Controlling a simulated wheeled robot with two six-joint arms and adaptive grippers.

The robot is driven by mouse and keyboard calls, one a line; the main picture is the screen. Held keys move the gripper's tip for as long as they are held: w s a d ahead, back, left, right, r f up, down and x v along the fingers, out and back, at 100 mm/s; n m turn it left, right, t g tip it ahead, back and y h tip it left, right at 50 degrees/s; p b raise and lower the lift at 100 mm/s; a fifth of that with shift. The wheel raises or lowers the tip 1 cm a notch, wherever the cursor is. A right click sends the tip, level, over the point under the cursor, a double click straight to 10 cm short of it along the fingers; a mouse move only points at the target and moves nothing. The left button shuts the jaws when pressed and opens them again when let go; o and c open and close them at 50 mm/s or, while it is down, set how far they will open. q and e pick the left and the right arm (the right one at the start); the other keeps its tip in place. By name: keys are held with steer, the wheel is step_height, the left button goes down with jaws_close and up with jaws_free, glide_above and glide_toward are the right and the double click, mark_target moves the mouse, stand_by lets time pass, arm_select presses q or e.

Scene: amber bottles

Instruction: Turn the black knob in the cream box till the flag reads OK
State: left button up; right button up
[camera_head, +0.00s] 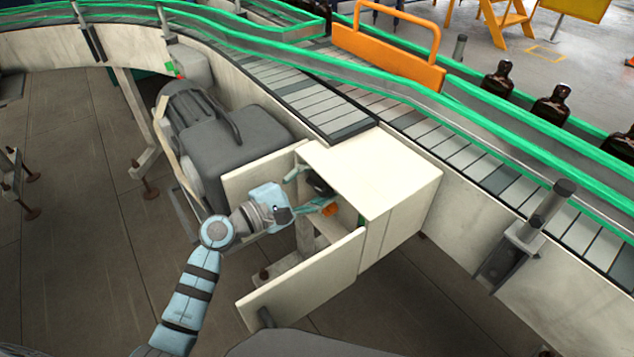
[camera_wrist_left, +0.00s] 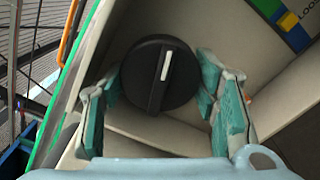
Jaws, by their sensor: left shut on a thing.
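The cream box (camera_head: 390,175) stands open beside the conveyor, with its front flaps swung out. The black knob (camera_wrist_left: 145,70) sits inside it, round with a white pointer line that is near upright in the wrist view. In the head view the knob (camera_head: 319,185) is a small dark shape, partly hidden by my gripper. My left gripper (camera_head: 308,192) reaches into the box, and its two green-padded fingers are shut on the knob from both sides. A coloured label at the wrist view's top right (camera_wrist_left: 300,35) shows the letters "LOO", cut off by the edge. My right gripper is out of view.
An open flap (camera_head: 305,280) lies just below my left arm, and another (camera_head: 262,172) is above it. A grey motor housing (camera_head: 225,140) stands to the left. The conveyor (camera_head: 470,160) with green rails runs behind, with amber bottles (camera_head: 550,105) beyond.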

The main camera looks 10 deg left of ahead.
arm_select(q)
steer(key=o, duration=0.9)
steer(key=v, duration=1.2)
